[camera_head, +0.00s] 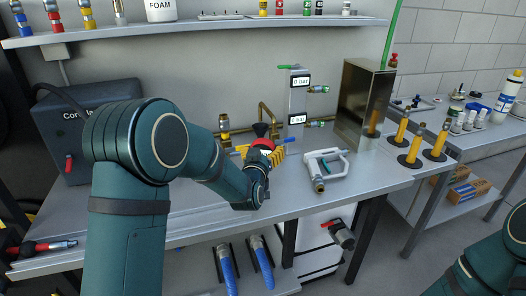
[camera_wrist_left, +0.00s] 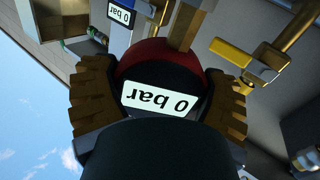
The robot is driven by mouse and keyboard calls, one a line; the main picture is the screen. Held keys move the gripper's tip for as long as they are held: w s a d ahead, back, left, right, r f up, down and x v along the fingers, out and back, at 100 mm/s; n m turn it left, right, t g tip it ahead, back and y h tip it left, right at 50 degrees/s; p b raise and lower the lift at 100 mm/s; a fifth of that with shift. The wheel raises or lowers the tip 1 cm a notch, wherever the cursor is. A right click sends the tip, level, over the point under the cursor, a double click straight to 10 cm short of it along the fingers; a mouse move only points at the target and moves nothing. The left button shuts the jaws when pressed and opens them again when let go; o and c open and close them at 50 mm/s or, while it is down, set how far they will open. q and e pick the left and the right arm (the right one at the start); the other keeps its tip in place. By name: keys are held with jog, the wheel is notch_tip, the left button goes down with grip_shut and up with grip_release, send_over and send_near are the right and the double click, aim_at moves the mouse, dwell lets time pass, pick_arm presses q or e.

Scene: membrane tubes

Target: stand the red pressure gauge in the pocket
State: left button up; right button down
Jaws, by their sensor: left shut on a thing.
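My left gripper (camera_head: 264,155) is over the workbench, near the brass pipework. It is shut on the red pressure gauge (camera_head: 262,143), seen partly behind the yellow fingers. In the left wrist view the ridged fingers of the left gripper (camera_wrist_left: 160,100) press the gauge from both sides. There the red pressure gauge (camera_wrist_left: 140,55) shows a red rim and a pale display reading "0 bar", upside down in the picture. I cannot make out the pocket with certainty in either view. My right arm enters at the lower right of the head view; its gripper is outside the frame.
A grey metal stand with two displays (camera_head: 298,90) and a tall steel box (camera_head: 362,100) stand behind. A white frame-shaped fixture (camera_head: 325,166) lies right of the gripper. Yellow posts (camera_head: 418,145) stand on the right. A black compressor (camera_head: 90,125) is at left.

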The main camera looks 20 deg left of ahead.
pick_arm(q)
jog(key=shift+f, duration=1.8)
jog(key=o, duration=1.1)
jog(key=shift+o, duration=0.2)
jog(key=shift+s, duration=0.1)
jog(key=s, duration=1.1)
jog(key=shift+s+d, duration=0.4)
jog(key=shift+d, duration=0.05)
